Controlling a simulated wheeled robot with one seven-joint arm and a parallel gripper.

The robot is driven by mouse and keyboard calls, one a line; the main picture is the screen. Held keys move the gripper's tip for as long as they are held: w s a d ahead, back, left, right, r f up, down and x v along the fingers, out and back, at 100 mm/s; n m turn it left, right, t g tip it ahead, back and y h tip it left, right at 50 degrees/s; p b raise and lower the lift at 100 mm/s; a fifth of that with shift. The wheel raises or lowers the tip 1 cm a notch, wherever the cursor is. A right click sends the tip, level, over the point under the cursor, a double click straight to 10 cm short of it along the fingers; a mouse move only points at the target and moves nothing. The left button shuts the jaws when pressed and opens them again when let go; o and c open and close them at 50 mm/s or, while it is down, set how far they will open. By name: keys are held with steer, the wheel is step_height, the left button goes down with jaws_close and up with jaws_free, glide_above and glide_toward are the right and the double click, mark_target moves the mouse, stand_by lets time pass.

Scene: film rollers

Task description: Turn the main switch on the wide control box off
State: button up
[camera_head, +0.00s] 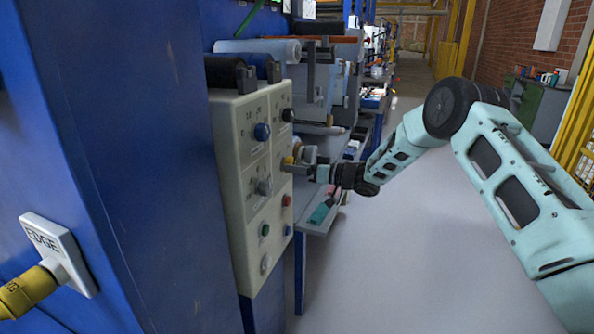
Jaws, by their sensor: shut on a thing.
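The wide control box (232,150) is a beige panel with several knobs and buttons, left of centre, fixed by the blue machine. My arm reaches in from the right, and my gripper (297,161) is at the right part of the panel's face. The gripper is shut on what seems to be the main switch (287,161), of which only a bit of yellow shows. The fingers hide most of it, so I cannot tell its turn position. A blue knob (262,131) and a grey knob (265,186) sit to its left.
A red button (286,201) and a green button (265,230) lie below on the panel. Shelves stand behind; the grey floor (400,250) is open to the right.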

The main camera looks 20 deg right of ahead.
steer(key=shift+w+d+n+b, duration=0.1)
steer(key=shift+n+b, duration=2.65)
steer(key=shift+n, duration=0.4)
steer(key=shift+w+d+n+b, duration=0.1)
steer(key=shift+n+b, duration=2.65)
steer(key=shift+n, duration=0.7)
steer(key=o, duration=1)
steer(key=shift+r, duration=0.1)
steer(key=v, duration=1.7)
steer(key=shift+s, duration=0.2)
steer(key=shift+d, duration=0.1)
